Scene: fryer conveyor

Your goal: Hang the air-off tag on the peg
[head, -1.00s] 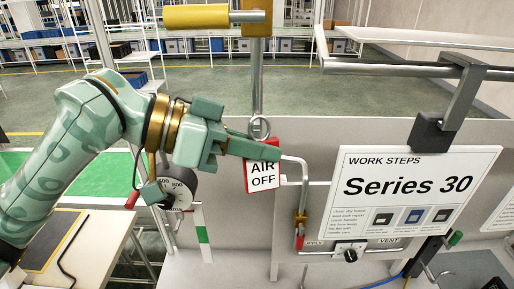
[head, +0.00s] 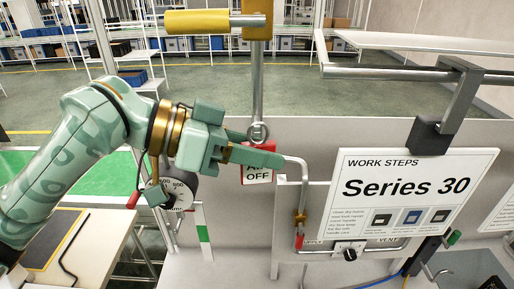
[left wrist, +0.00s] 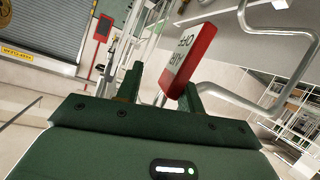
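The air-off tag (head: 257,174), white with a red edge and "OFF" readable, hangs below a metal ring (head: 258,132) at the lower end of a vertical steel post. I cannot make out the peg itself or whether the ring is around it. My left gripper (head: 262,146) is at the tag's top, its fingers spread apart, the lower one crossing in front of the word "AIR". In the left wrist view the tag (left wrist: 189,62) stands beside the right-hand finger, and the fingers (left wrist: 161,92) have a wide gap. My right gripper is not in view.
A bent steel pipe (head: 304,185) with a brass valve is just right of the tag. A "Series 30" sign (head: 408,190) stands further right. A round gauge (head: 178,194) sits below my left wrist. A yellow-handled bar (head: 196,21) is above.

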